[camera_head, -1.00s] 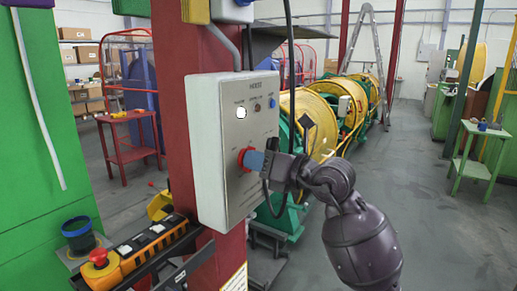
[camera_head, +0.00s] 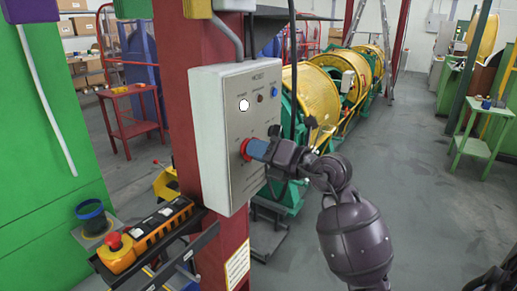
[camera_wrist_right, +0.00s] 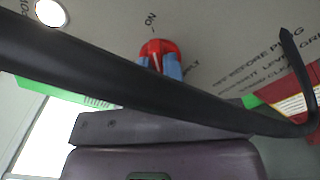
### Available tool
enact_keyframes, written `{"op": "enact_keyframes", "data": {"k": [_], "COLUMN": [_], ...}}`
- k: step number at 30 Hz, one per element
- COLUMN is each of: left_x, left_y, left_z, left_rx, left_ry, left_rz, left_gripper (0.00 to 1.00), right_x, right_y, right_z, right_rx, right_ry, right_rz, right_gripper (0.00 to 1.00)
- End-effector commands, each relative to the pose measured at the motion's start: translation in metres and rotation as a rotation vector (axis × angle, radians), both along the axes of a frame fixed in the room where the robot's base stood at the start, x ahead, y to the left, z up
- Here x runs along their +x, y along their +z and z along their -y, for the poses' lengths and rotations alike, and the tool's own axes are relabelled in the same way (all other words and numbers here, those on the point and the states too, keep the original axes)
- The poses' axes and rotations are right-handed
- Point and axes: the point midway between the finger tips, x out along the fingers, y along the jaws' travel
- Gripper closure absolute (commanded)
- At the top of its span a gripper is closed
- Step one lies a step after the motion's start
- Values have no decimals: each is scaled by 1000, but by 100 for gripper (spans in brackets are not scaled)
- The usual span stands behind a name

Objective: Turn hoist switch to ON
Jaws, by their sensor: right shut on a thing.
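The grey hoist box (camera_head: 213,140) is mounted on a red column. Its red switch knob (camera_head: 244,149) is on the lower front face. My right gripper (camera_head: 257,150), with blue fingertips, is shut on the knob from the right. The right wrist view shows the red knob (camera_wrist_right: 158,48) between the blue fingertips, with the ON label (camera_wrist_right: 150,20) just above it. A pale line on the knob points roughly toward ON. Part of the knob is hidden by the fingers and a black cable (camera_wrist_right: 120,80). My left gripper is not in view.
A round white lamp (camera_head: 243,105) is on the box face. Yellow strander reels (camera_head: 312,95) stand behind. Open floor lies to the right.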

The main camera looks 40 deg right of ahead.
Motion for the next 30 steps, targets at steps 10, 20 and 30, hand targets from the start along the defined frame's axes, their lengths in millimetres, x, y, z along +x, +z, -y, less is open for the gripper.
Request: {"op": "enact_keyframes", "data": {"k": [10, 20, 30], "left_x": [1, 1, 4], "left_y": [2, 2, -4], "left_z": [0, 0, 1], "left_rx": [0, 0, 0], "left_ry": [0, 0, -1], "left_rz": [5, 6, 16], "left_gripper": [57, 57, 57], "right_x": [0, -2, -47], "right_y": [-1, 0, -2], "right_z": [0, 1, 20], "right_rx": [2, 1, -1], "right_ry": [0, 0, -3], "right_rz": [-2, 0, -1], "right_gripper": [64, 63, 63]}}
